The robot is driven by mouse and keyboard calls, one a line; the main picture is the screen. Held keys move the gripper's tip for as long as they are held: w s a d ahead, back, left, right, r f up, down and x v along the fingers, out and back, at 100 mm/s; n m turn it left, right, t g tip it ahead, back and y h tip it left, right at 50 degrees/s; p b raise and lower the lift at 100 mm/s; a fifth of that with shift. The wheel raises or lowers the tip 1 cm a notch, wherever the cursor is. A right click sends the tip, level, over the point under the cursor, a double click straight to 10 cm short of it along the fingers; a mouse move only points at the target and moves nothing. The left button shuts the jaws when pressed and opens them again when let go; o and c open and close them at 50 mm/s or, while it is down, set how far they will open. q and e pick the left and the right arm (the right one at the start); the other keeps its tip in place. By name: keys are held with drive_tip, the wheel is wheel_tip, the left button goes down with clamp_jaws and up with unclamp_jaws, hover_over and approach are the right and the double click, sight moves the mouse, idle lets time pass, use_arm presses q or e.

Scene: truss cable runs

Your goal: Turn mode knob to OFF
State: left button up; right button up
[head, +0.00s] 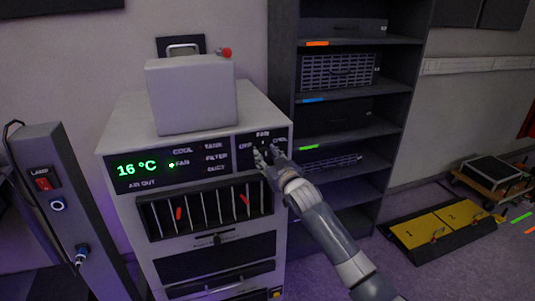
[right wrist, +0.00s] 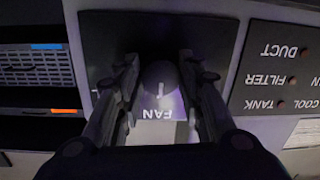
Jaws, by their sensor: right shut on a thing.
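The mode knob (right wrist: 160,83) is a round grey knob on a dark panel. In the right wrist view, which shows the panel upside down, its white mark lies toward the FAN label. My right gripper (right wrist: 160,92) has a finger on each side of the knob and is shut on it. In the head view my right gripper (head: 266,155) covers most of the knob. My left gripper is not in view.
The white unit's display (head: 137,168) reads 16 °C, with a green light by FAN. Slats (head: 205,208) with red tags sit below. A dark shelf rack (head: 345,110) stands close behind at right. A grey post (head: 65,205) with a LAMP switch stands at left.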

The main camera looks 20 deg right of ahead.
drive_tip(key=n+p, duration=0.1)
drive_tip(key=n, duration=0.3)
drive_tip(key=shift+r+h, duration=0.2)
drive_tip(key=shift+h, duration=0.1)
drive_tip(key=shift+a+n+h+p, duration=0.1)
drive_tip(key=shift+n+h+p, duration=0.4)
drive_tip(key=shift+n, duration=2)
drive_tip(key=o, duration=1.1)
drive_tip(key=shift+f, duration=0.1)
drive_tip(key=shift+c, duration=0.2)
drive_tip(key=shift+s, duration=0.55)
drive_tip(key=s+r, duration=0.1)
drive_tip(key=s, duration=0.9)
drive_tip(key=shift+s, duration=0.4)
